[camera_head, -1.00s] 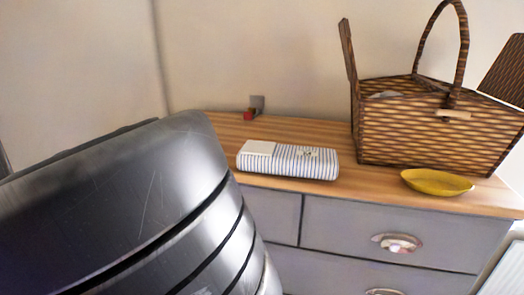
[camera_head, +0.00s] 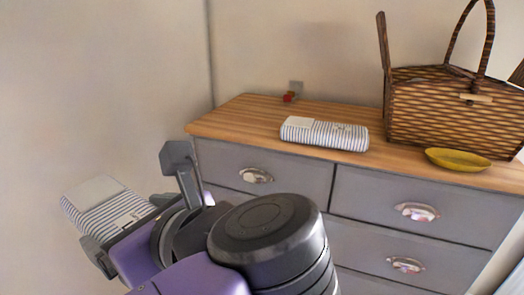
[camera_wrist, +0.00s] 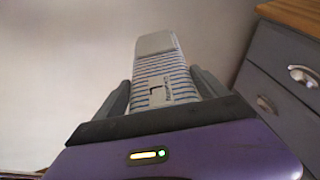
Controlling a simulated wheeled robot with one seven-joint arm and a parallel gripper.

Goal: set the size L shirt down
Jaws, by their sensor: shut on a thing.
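A folded blue-and-white striped shirt (camera_head: 108,210) is in my gripper (camera_head: 135,222), at the lower left of the head view. The wrist view shows this striped shirt (camera_wrist: 163,75) between the two fingers of my gripper (camera_wrist: 165,92), with a plain pale panel at its far end and a small dark mark too small to read. It is held in the air, left of the dresser. Another folded striped shirt (camera_head: 325,133) lies on the wooden dresser top (camera_head: 240,117). I cannot read a size on either shirt.
A wicker basket (camera_head: 450,110) with raised lids stands at the right of the dresser top. A yellow dish (camera_head: 458,160) sits before it. A small red object (camera_head: 289,97) is at the back. The dresser top's left end is clear. Metal handles (camera_head: 416,211) protrude from the drawers.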

